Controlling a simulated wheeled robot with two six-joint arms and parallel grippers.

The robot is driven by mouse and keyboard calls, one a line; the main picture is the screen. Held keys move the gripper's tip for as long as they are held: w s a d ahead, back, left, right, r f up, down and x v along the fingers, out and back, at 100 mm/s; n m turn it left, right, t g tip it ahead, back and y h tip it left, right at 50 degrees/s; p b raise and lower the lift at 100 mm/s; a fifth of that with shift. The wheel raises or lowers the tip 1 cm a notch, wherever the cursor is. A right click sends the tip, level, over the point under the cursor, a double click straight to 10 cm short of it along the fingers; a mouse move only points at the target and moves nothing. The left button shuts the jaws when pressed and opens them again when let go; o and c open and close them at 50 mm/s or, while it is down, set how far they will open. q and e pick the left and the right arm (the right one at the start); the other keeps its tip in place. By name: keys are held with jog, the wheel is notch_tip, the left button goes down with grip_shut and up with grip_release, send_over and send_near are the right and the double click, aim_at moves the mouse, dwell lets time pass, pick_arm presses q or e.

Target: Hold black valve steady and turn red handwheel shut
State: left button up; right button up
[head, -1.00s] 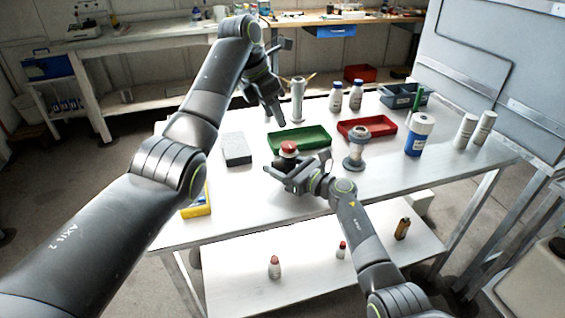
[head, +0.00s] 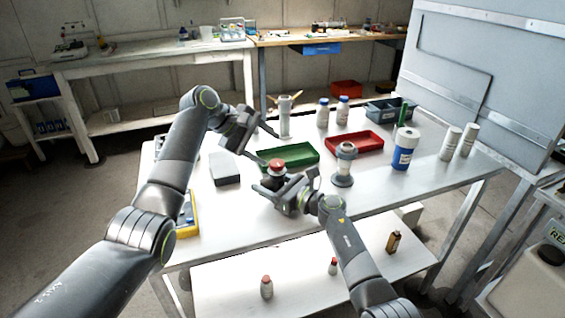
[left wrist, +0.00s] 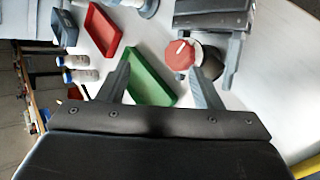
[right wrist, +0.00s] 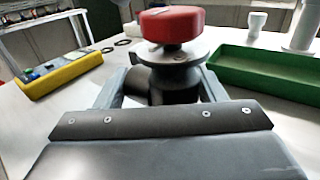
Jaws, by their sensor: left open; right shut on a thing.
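The black valve (right wrist: 172,88) stands on the white table with its red handwheel (head: 277,163) on top. My right gripper (right wrist: 163,85) is shut on the black valve's body, below the round flange. My left gripper (head: 268,148) is open and empty, tilted, above and to the left of the handwheel. In the left wrist view the red handwheel (left wrist: 180,54) lies just beyond the right fingertip, toward the right side of the gap; contact cannot be told. The valve's dark body (left wrist: 212,62) is partly hidden there by the finger and my right gripper.
A green tray (head: 314,150) lies just behind the valve, with a red tray (head: 376,150) farther right. A grey block (head: 224,169) is at left. A white-grey fitting (head: 343,166) stands right of my right gripper. Bottles stand at the back and right.

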aim_at(282, 160)
pick_arm(q)
jog(key=m, duration=0.1)
jog(key=f+m, duration=0.1)
jog(key=shift+w+a+m+t+h, duration=0.1)
jog(key=shift+a+m+t+h, duration=0.1)
jog(key=shift+m+t+h, duration=0.15)
jog(key=m, duration=0.1)
jog(key=m+h, duration=0.1)
jog(key=m, duration=0.2)
jog(key=shift+a+f+t, duration=0.25)
jog(key=shift+f+t, duration=0.1)
jog(key=f+m+h, duration=0.1)
jog(key=m, duration=0.2)
jog(key=s+m+t+h, duration=0.1)
jog(key=m, duration=0.2)
jog(key=f+m+t+h, duration=0.1)
jog(key=m+h, duration=0.1)
jog(key=m, duration=0.2)
jog(key=shift+s+a+f, duration=0.25)
jog(key=shift+a+f, duration=0.05)
jog(key=shift+a, duration=0.05)
jog(key=m, duration=0.1)
jog(key=s+f+m+t+h, duration=0.1)
jog(key=m+t, duration=0.1)
jog(key=m, duration=0.1)
jog(key=shift+s+f+h, duration=0.25)
jog(key=shift+x, duration=3.65)
jog(key=c, duration=1)
